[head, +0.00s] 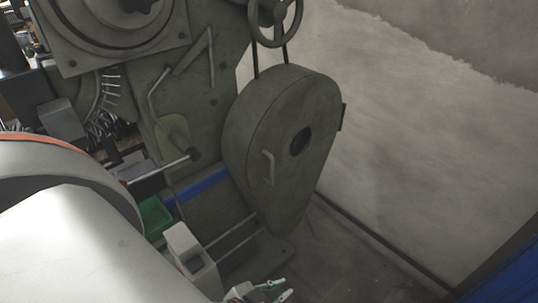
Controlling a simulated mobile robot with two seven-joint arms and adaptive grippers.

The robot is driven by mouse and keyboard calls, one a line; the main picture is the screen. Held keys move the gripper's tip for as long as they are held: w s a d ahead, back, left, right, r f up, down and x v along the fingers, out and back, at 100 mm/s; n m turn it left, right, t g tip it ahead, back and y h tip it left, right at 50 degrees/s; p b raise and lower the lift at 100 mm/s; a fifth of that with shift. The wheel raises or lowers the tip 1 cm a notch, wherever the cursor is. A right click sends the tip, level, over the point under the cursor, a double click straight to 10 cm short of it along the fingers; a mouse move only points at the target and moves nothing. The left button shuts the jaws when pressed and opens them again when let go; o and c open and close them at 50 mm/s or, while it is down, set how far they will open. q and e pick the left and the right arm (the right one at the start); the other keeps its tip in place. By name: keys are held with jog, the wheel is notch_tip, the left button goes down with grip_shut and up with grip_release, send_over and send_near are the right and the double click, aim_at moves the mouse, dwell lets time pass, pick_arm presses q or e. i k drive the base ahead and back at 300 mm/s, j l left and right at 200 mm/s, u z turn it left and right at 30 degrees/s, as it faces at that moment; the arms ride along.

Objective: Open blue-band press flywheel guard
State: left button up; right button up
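The blue-band press (215,90) stands upright in the head view, with a blue band (203,186) across its lower body. Its flywheel guard (300,105) is a grey teardrop-shaped cover with a dark round hole and a small bar handle (268,168) on its face. The guard looks closed against the press. My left gripper (286,287) shows at the bottom edge, below the guard and apart from it. Its two fingertips are apart with nothing between them; the rest is cut off by the frame. My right gripper is not in view.
A handwheel (275,15) sits above the guard. A green bin (155,217), a light grey box (188,250) and metal rods (233,235) are at the lower left. A pale wall (430,130) is behind. The floor right of the guard is clear; a blue object (515,280) is at the lower right.

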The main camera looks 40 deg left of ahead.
aim_at(284, 184)
jog(key=i+l+u, duration=0.15)
jog(key=u, duration=0.25)
jog(key=i+l+u, duration=0.15)
jog(key=u, duration=0.25)
jog(key=l+u, duration=0.4)
jog(key=i+j, duration=0.1)
